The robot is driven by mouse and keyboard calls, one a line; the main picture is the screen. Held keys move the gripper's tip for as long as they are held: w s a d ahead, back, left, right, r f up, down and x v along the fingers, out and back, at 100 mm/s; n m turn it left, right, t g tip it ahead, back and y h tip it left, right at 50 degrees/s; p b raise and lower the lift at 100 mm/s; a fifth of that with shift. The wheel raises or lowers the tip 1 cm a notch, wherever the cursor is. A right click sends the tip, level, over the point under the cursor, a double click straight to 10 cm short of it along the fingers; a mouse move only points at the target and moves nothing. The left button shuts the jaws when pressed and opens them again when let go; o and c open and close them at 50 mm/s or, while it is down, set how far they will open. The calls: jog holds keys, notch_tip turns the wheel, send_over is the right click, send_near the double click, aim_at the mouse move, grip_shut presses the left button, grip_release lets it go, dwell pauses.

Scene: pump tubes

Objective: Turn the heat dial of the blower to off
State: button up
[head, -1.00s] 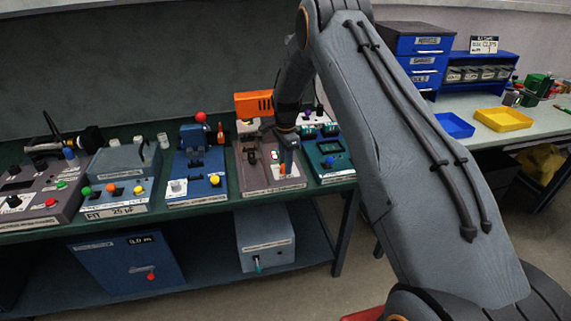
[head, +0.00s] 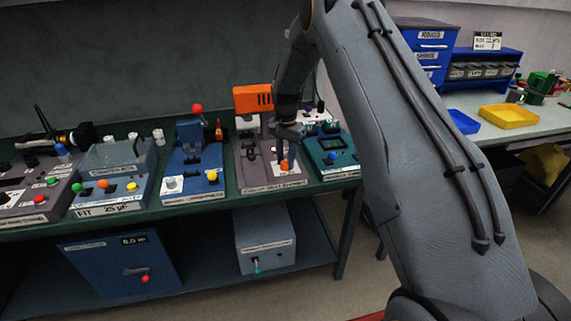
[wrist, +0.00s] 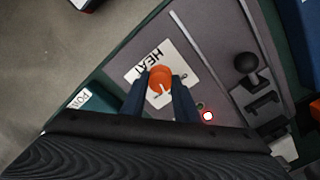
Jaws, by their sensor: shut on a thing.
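The blower is the grey-brown unit (head: 262,180) with an orange housing (head: 253,98) at its back. Its orange heat dial (wrist: 160,86) sits on a white plate marked HEAT (wrist: 150,62) in the wrist view. The dial also shows in the head view (head: 284,164). My gripper (wrist: 160,97) points down at the dial, with one finger on each side, shut on it. A white pointer mark shows on the dial, aimed toward the bottom right of the wrist view. Part of the plate's lettering is hidden by the fingers and dial.
A black ball knob (wrist: 247,62) and a small red-ringed white button (wrist: 208,115) are on the same panel. A teal device (head: 330,152) stands just right of the blower, and a blue device (head: 192,165) stands left. Clear floor lies in front of the bench.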

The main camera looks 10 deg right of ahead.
aim_at(286, 161)
jog(key=n+b, duration=0.3)
jog(key=n, duration=0.3)
jog(key=n+b, duration=0.1)
jog(key=n, duration=0.4)
jog(key=shift+n+b, duration=0.35)
jog(key=shift+n, duration=0.05)
dwell(0.3)
jog(key=o, duration=1.1)
jog(key=shift+c, duration=0.2)
jog(key=shift+r, duration=0.1)
notch_tip(286, 161, up, 8)
jog(key=shift+f+b, duration=0.15)
jog(key=shift+b, duration=0.85)
